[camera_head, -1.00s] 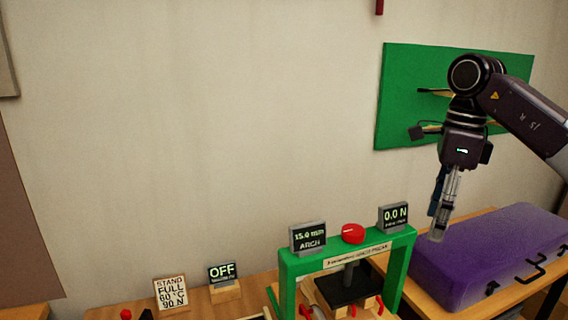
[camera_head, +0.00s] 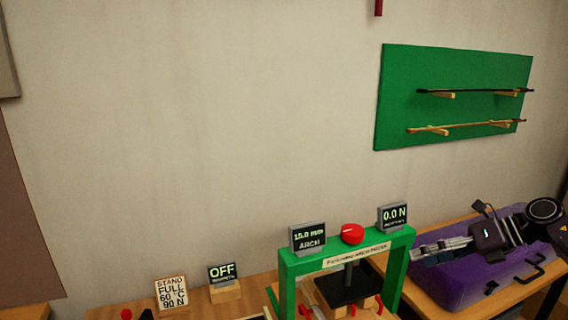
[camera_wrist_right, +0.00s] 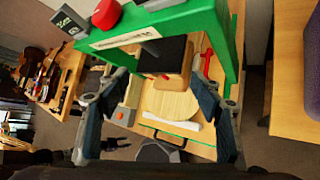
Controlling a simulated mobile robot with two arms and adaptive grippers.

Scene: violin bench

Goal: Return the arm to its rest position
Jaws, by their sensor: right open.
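My right gripper (camera_head: 442,249) is at the right in the head view, in front of the purple case, with its fingers pointing left toward the green press. In the right wrist view the gripper (camera_wrist_right: 158,112) has its two fingers spread wide with nothing between them. Beyond the fingers the wrist view shows the press and a pale round wooden piece (camera_wrist_right: 172,104) on the bench. My left gripper is not in view.
The green press (camera_head: 287,290) carries a red button (camera_head: 352,233) and displays reading 15.0 mm and 0.0 N. A purple case (camera_head: 475,282) lies on the right table. A green wall board (camera_head: 455,72) holds two bows. An OFF display (camera_head: 222,272) stands left.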

